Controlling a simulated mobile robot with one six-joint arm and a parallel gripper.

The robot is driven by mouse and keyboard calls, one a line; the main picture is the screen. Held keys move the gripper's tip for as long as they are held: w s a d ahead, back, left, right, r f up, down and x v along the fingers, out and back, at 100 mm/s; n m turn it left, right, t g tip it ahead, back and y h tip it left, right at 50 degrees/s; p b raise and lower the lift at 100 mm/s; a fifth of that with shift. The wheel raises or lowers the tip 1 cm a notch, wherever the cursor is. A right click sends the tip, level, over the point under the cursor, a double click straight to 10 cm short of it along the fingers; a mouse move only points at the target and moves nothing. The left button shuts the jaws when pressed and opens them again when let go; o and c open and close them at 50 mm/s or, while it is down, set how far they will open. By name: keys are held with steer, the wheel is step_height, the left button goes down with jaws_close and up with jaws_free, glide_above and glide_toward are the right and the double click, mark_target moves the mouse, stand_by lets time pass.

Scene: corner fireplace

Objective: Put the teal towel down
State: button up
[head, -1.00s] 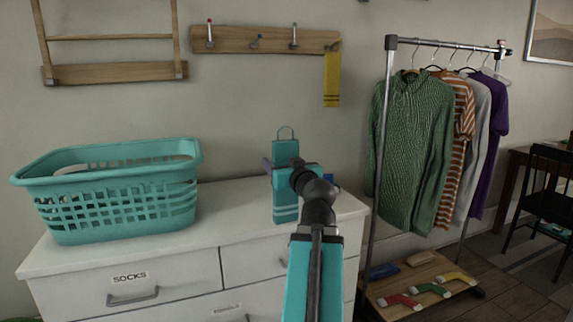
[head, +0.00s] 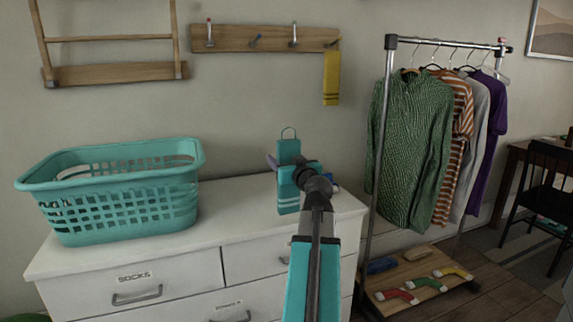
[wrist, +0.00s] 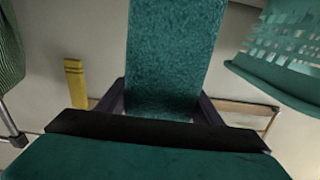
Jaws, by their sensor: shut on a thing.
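The teal towel (head: 288,203) hangs upright from my gripper (head: 287,168), with a small wire loop at its top and pale stripes near its bottom. It is in front of the wall and over the white dresser top (head: 235,205); I cannot tell whether its lower end touches. In the wrist view the teal towel (wrist: 170,60) runs between the two dark fingers of my gripper (wrist: 163,106), which are shut on it. My arm hides part of the towel and of the dresser.
A teal laundry basket (head: 120,205) stands on the dresser's left. A wooden hook rail (head: 225,38) is on the wall, with a yellow towel (head: 331,78) at its right end. A clothes rack (head: 372,165) with shirts stands right. The dresser top between basket and towel is clear.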

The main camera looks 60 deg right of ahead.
steer(key=w+d, duration=0.3)
steer(key=d, duration=0.3)
steer(key=shift+d+f, duration=0.25)
steer(key=shift+f, duration=0.15)
steer(key=shift+f+b, duration=0.4)
steer(key=shift+f, duration=1.4)
steer(key=o, duration=1.3)
steer(key=shift+v, duration=6.05)
